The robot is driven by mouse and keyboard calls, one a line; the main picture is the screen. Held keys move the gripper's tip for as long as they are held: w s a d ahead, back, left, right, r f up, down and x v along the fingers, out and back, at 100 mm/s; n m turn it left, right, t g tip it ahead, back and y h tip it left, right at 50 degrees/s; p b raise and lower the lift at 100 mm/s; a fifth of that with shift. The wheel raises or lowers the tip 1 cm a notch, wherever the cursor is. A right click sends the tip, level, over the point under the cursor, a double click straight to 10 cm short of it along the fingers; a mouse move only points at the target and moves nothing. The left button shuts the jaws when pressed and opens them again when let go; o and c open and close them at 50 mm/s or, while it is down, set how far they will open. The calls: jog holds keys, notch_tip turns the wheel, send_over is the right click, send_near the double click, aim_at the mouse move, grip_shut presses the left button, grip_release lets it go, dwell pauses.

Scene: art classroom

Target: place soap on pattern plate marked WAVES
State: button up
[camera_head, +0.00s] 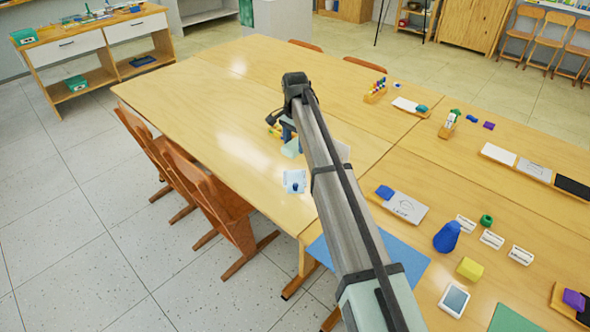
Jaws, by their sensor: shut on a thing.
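My gripper (288,135) is low over the middle table, partly hidden behind my own arm. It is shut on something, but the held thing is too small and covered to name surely. A pale green block (291,149) shows right at the fingertips; I cannot tell if it is the soap. Flat plates lie on the right tables: a white one with dark line marks (408,208), a plain white one (498,153), a grey patterned one (535,170) and a black one (573,187). I cannot read WAVES on any of them.
A pale blue sheet with a dark blue piece (294,182) lies near the table edge. A blue cone-like object (447,237), yellow block (470,268), green ring (486,220) and small cards (492,239) stand right of my arm. The left table top is mostly clear.

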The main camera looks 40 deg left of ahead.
notch_tip(320, 180, down, 9)
jog(key=shift+f, duration=0.15)
dwell(0.4)
jog(key=shift+f, duration=0.6)
jog(key=o, duration=1.1)
notch_tip(320, 180, up, 13)
jog(key=shift+r, duration=0.15)
